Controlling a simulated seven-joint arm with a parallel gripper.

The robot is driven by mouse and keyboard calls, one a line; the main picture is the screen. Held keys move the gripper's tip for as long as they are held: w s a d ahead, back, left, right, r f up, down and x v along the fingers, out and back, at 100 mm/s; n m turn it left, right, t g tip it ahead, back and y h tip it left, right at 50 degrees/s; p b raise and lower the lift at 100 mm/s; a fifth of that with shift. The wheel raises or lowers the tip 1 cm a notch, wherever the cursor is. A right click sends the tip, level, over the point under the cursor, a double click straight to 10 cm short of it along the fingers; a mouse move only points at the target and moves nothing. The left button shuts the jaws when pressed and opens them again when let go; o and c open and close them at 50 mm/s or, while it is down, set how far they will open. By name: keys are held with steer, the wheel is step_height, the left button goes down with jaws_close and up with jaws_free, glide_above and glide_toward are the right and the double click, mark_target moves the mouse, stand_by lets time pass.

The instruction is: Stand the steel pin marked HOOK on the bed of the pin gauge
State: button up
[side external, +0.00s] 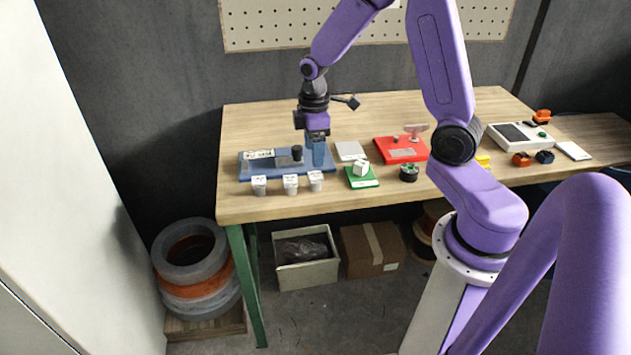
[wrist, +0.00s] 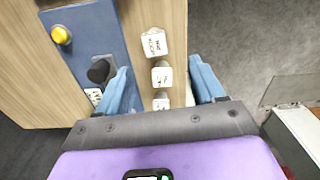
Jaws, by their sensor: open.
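The pin gauge is a blue plate (side external: 330,168) with a label and a black knob (side external: 296,152), at the left of the bench. The wrist view shows its plate (wrist: 82,20), a yellow button (wrist: 62,35) and the knob (wrist: 98,72). Three small pieces with white lettered caps (side external: 259,185) (side external: 291,184) (side external: 316,181) stand in a row along the front edge. Their caps (wrist: 154,42) (wrist: 162,77) (wrist: 161,103) also show in the wrist view, but I cannot read which says HOOK. My gripper (side external: 318,152) is open and empty above the gauge's right part, fingers pointing down (wrist: 165,85).
Right of the gauge are a grey plate (side external: 350,150), a green block with a white piece (side external: 362,182), a red plate (side external: 390,155) and a black round part (side external: 409,173). A white device (side external: 520,136) stands farther right. The bench front edge is close to the caps.

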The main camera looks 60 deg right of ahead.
mark_target(316, 175)
step_height(316, 175, down, 5)
steer(key=shift+f, duration=0.1)
steer(key=shift+d+f, duration=0.25)
steer(key=shift+f, duration=0.7)
steer(key=shift+d+f, duration=0.2)
steer(key=shift+f, duration=0.7)
steer(key=shift+w+f, duration=0.1)
steer(key=shift+f, duration=0.65)
jaws_close()
steer(key=shift+r, duration=0.1)
